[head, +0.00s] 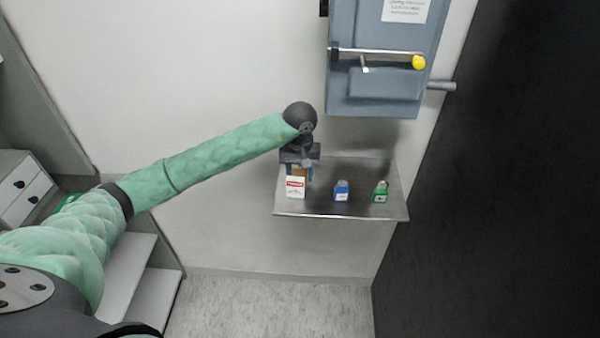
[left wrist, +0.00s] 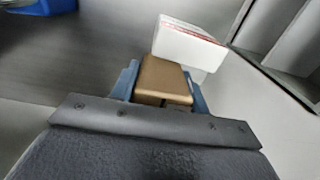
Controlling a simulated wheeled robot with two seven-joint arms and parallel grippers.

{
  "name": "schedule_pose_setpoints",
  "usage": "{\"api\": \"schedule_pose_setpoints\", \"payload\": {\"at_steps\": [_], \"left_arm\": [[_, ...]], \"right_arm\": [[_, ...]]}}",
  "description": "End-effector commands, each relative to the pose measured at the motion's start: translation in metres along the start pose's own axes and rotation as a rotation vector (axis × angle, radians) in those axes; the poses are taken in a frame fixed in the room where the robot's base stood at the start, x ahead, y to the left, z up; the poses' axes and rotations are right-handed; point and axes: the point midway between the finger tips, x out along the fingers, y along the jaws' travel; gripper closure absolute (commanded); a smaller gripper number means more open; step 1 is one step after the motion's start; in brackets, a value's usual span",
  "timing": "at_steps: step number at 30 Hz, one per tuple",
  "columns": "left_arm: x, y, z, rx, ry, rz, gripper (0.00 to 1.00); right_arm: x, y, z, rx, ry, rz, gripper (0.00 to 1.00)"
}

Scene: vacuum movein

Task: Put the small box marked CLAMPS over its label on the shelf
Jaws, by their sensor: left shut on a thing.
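A small brown box (left wrist: 163,76) sits between the two blue-grey fingers of my left gripper (head: 299,166) in the left wrist view, and the gripper is shut on it. In the head view only a sliver of brown shows under the gripper, above the metal shelf (head: 340,209). No marking on the brown box can be read, so I cannot tell whether it says CLAMPS. A white box with a red band (head: 295,187) stands on the shelf just in front of the gripper; it also shows beyond the brown box in the left wrist view (left wrist: 187,45). No shelf label is readable.
A blue item (head: 341,190) and a green item (head: 381,191) stand on the shelf to the right, with bare metal between them. A grey wall cabinet (head: 385,65) with a bar handle hangs above. A dark panel (head: 490,200) stands close on the right.

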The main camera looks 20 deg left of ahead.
Motion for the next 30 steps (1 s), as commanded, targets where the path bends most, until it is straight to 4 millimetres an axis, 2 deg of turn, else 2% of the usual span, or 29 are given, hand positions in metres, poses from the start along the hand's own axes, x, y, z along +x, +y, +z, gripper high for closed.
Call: {"api": "schedule_pose_setpoints", "payload": {"at_steps": [10,11,14,27,30], "left_arm": [[0.0022,0.0001,-0.0002,0.000,0.001,0.000,0.83],[0.0022,0.0001,-0.0001,0.000,0.001,0.000,0.53],[0.0019,0.0001,0.0000,0.000,0.000,0.000,0.33],[-0.0004,0.0001,0.0001,0.000,0.000,0.000,0.33],[-0.0016,0.0000,-0.0002,0.000,0.000,0.001,0.33]], "right_arm": [[0.0012,0.0000,-0.0068,0.001,0.005,0.000,0.22],[0.0007,0.0000,-0.0076,0.001,0.006,0.000,0.22],[-0.0001,-0.0002,-0.0085,0.001,0.007,0.000,0.22],[-0.0030,0.0017,-0.0081,-0.001,0.008,0.001,0.22],[0.0005,0.0020,-0.0008,-0.001,0.002,0.002,0.22]]}}
